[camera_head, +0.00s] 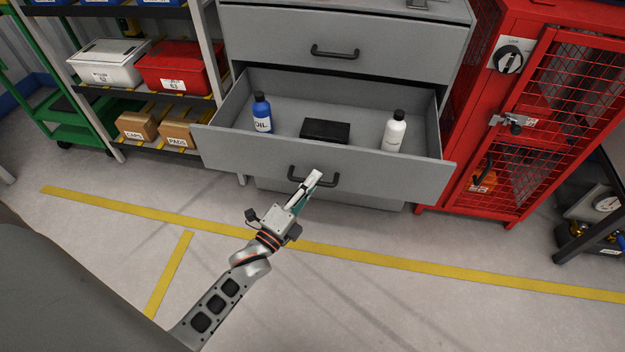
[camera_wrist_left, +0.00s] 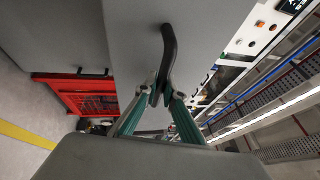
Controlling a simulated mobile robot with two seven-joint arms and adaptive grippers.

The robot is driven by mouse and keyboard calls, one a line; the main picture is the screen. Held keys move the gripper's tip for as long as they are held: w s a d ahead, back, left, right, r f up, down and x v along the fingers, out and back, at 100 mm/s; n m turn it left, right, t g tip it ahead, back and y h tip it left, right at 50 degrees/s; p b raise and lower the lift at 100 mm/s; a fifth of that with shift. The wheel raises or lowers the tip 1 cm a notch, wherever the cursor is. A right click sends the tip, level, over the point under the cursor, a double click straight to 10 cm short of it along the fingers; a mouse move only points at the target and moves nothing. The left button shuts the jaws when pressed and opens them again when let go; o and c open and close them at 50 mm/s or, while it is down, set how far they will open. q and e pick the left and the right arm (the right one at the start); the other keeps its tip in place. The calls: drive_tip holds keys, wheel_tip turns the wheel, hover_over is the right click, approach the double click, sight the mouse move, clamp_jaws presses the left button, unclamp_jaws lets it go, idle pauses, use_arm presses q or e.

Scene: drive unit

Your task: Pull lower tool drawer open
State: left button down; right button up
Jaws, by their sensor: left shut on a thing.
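The lower tool drawer (camera_head: 230,149) of the grey cabinet stands pulled out, with its inside showing. Inside it are a blue oil bottle (camera_head: 262,115), a black box (camera_head: 325,130) and a white bottle (camera_head: 394,132), the bottles upright. My left gripper (camera_head: 312,180) is at the black handle (camera_head: 329,181) on the drawer's front. In the left wrist view the fingers (camera_wrist_left: 160,97) are shut on the lower part of the dark handle (camera_wrist_left: 168,48). My right gripper is not in view.
The upper drawer (camera_head: 285,45) above is closed. A red mesh cabinet (camera_head: 535,120) stands close on the right. A shelf with a red bin (camera_head: 175,68) and cartons (camera_head: 137,126) stands on the left. The floor in front, with yellow lines (camera_head: 400,263), is clear.

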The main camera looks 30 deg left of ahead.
use_arm(q)
drive_tip(key=c, duration=2.1)
unclamp_jaws()
drive_tip(key=shift+c, duration=0.2)
drive_tip(key=shift+s, duration=0.1)
drive_tip(key=v, duration=1.2)
drive_tip(key=shift+f, duration=0.1)
